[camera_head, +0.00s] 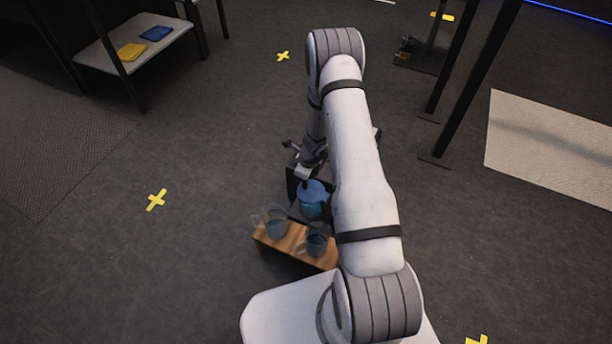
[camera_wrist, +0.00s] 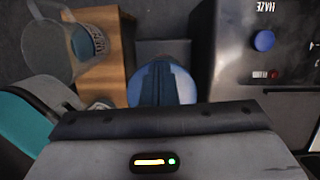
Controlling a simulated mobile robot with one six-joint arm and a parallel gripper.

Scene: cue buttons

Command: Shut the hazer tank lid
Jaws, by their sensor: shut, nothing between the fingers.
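The hazer (camera_wrist: 262,75) is a dark box with a blue knob and upside-down HAZE lettering at the right of the wrist view. A rounded blue part (camera_wrist: 165,84), apparently the tank or its lid, shows beside it, partly hidden by my gripper's body. In the head view a blue-topped, see-through tank (camera_head: 312,197) stands just behind the wooden stand. I cannot tell how far the lid is open. My gripper (camera_head: 303,173) is shut and empty, close above the tank's far-left side.
A wooden stand (camera_head: 285,247) in front of the tank holds two clear jugs (camera_head: 275,223) (camera_head: 317,238) with bluish contents. A shelf (camera_head: 130,45) with yellow and blue cloths stands far left. Dark posts rise at right.

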